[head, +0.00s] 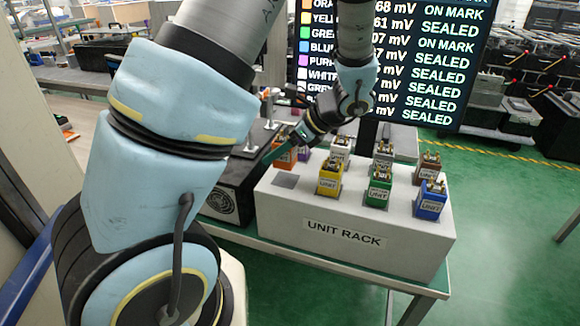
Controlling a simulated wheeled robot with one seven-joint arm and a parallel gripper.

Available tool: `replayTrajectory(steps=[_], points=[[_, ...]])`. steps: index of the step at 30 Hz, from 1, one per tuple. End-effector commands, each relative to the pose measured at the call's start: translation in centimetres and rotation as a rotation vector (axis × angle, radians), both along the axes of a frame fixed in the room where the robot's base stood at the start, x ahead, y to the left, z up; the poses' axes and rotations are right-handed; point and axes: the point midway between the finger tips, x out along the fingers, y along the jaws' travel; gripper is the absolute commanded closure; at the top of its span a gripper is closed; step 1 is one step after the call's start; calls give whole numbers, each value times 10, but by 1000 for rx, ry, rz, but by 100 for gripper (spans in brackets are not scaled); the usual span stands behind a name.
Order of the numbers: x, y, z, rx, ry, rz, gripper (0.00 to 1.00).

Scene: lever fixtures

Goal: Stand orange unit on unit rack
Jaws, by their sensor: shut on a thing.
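The orange unit (283,157) is at the back left corner of the white unit rack (345,231). My gripper (282,148) is shut on the orange unit from above; the fingertips are small and partly hidden by the wrist. I cannot tell whether the unit's base touches anything. A dark, empty square spot (286,181) shows on the rack top, in front of the orange unit and left of the yellow unit (330,177).
The rack also holds a green unit (379,187), a blue unit (431,201), a brown unit (428,167), a purple unit (304,154) and pale units behind. A black fixture box (228,190) stands left of the rack. A readout screen (410,65) rises behind.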

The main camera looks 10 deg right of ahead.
Motion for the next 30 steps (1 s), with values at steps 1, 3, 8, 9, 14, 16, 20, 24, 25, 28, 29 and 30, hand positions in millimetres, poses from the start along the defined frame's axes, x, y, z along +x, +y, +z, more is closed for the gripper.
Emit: replayTrajectory(steps=[1, 3, 8, 9, 14, 16, 20, 24, 25, 28, 29, 30], points=[[0, 0, -3, 2, 0, 0, 100], [0, 0, -8, 1, 0, -1, 100], [0, 1, -29, 4, 2, 1, 100], [0, 1, -34, 4, 1, 0, 100], [0, 1, -47, 1, 0, 1, 100], [0, 0, -48, 0, -1, 1, 100], [0, 0, -48, -1, -2, 1, 100], [0, 0, -48, -1, -1, 0, 25], [0, 0, -48, -1, -1, 0, 21], [0, 0, -48, -1, -1, 0, 10], [0, 0, -48, -1, -1, 0, 10], [0, 0, -48, -1, -1, 0, 10]])
